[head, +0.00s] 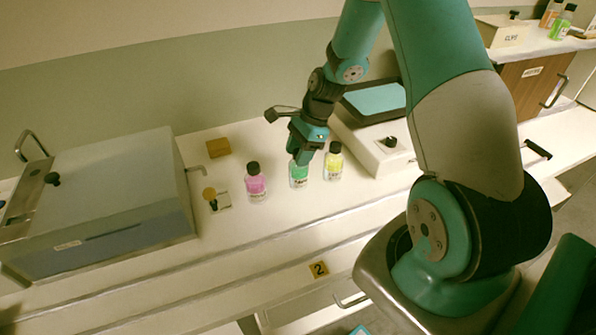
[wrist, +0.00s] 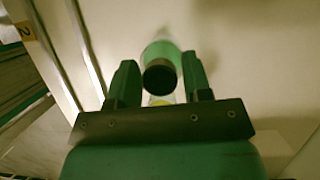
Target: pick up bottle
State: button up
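Three small bottles with black caps stand in a row on the white bench (head: 290,215): a pink one (head: 256,186), a green one (head: 298,180) and a yellow one (head: 334,164). My gripper (head: 303,158) points down over the green bottle and hides its cap in the head view. In the wrist view, the green bottle (wrist: 160,62) shows its dark cap between the two fingers of my gripper (wrist: 158,80). Gaps show on both sides of the cap, so the fingers are open around it. A bit of yellow (wrist: 160,101) shows behind the cap.
A large grey box (head: 110,205) with handles stands at the left. An orange-brown block (head: 218,147) lies behind the pink bottle. The bench front is clear.

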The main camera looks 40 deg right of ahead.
grip_shut()
notch_tip(320, 180, up, 26)
jog(key=p, duration=0.8)
